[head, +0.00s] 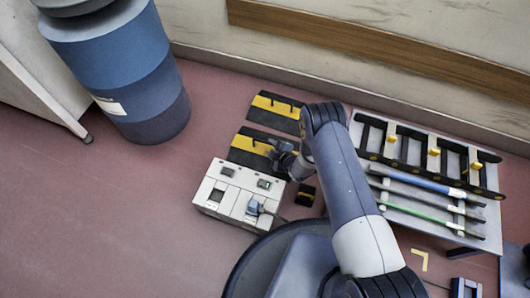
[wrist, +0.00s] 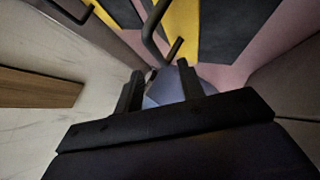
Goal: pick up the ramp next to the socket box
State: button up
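The ramp next to the socket box is a black plate with a yellow band (head: 246,146) in the head view. It lies flat on the floor just behind the white socket box (head: 228,197). My gripper (head: 277,152) is over the ramp's right part and hides some of it. In the wrist view a yellow and black surface (wrist: 180,22) with a dark bent handle (wrist: 152,30) fills the top, beyond my fingertips. My gripper (wrist: 160,84) shows two fingers apart, with no object clearly held between them. Whether a finger touches the handle cannot be told.
A second similar ramp (head: 264,112) lies behind, near the wall. A small black and yellow block (head: 305,196) is right of the socket box. A rack (head: 400,210) with poles stands at right, and a blue drum (head: 135,80) at left. Floor at left is clear.

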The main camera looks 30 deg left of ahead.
aim_at(266, 143)
jog(key=b+x, duration=0.2)
jog(key=x, duration=0.2)
jog(key=shift+w+d+f+b, duration=0.15)
jog(key=shift+w+f+b, duration=0.05)
jog(key=shift+b, duration=0.2)
jog(key=shift+w+a+f, duration=0.15)
jog(key=shift+w+a, duration=0.05)
jog(key=shift+a, duration=0.2)
jog(key=shift+c, duration=0.5)
grip_shut()
jog(key=shift+a, duration=0.1)
